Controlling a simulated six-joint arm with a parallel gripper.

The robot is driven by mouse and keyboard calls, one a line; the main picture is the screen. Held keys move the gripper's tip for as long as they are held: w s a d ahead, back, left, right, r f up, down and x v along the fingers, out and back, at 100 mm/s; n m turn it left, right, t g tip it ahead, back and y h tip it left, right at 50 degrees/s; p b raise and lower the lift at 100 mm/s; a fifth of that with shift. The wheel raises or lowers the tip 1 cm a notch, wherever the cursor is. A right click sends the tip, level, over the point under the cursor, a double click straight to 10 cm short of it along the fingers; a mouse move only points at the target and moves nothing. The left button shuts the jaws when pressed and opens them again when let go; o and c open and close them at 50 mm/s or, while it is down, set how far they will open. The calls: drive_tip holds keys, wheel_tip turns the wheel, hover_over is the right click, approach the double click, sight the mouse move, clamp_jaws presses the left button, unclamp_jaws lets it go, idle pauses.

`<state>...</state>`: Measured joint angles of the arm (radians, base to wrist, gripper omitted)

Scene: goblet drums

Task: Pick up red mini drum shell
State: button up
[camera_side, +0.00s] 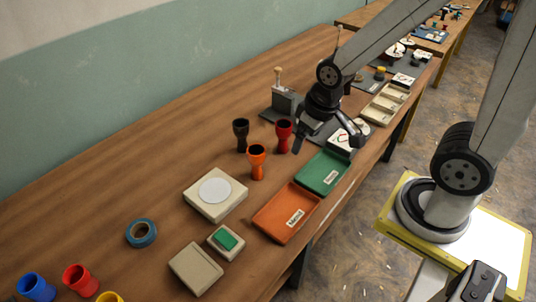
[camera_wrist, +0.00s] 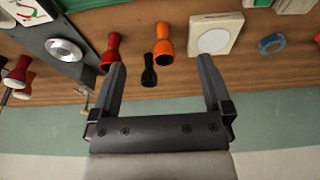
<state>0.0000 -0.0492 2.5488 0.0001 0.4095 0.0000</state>
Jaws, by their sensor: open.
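A dark red goblet-shaped drum shell (camera_side: 284,136) stands upright on the wooden table, with a black shell (camera_side: 241,136) and an orange shell (camera_side: 257,162) close by. My gripper (camera_side: 328,140) is open and empty, above the table just right of the red shell in the side view. In the wrist view the red shell (camera_wrist: 111,51) is just beyond the tip of the left finger. The black shell (camera_wrist: 149,71) shows between the fingers (camera_wrist: 161,66), and the orange shell (camera_wrist: 164,44) is beyond them. No contact shows.
A green tray (camera_side: 323,173) and an orange tray (camera_side: 286,212) lie along the near edge. A grey fixture (camera_side: 285,101) stands behind my gripper. A cream block with a white disc (camera_side: 215,192) and blue tape (camera_side: 141,233) lie left. Brighter blue and red cups (camera_side: 80,280) stand bottom left.

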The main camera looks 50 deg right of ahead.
drive_tip(key=w+d+r+m+t+y, duration=0.2)
drive_tip(key=w+d+m+y, duration=0.4)
drive_tip(key=d+m, duration=0.55)
drive_tip(key=w+d+r+m+t+y, duration=0.1)
drive_tip(key=w+d+m+t+y, duration=0.2)
drive_tip(key=w+d+m+y, duration=0.6)
drive_tip(key=m+h, duration=0.3)
drive_tip(key=m, duration=0.1)
approach(285, 128)
wheel_tip(285, 128, down, 2)
drive_tip(key=w, duration=0.3)
drive_tip(key=shift+s+f, duration=0.1)
drive_tip(key=shift+a, duration=0.1)
drive_tip(key=shift+h, duration=0.3)
drive_tip(key=shift+x, duration=3.8)
drive_tip(key=shift+s+a, duration=0.1)
drive_tip(key=shift+s, duration=0.1)
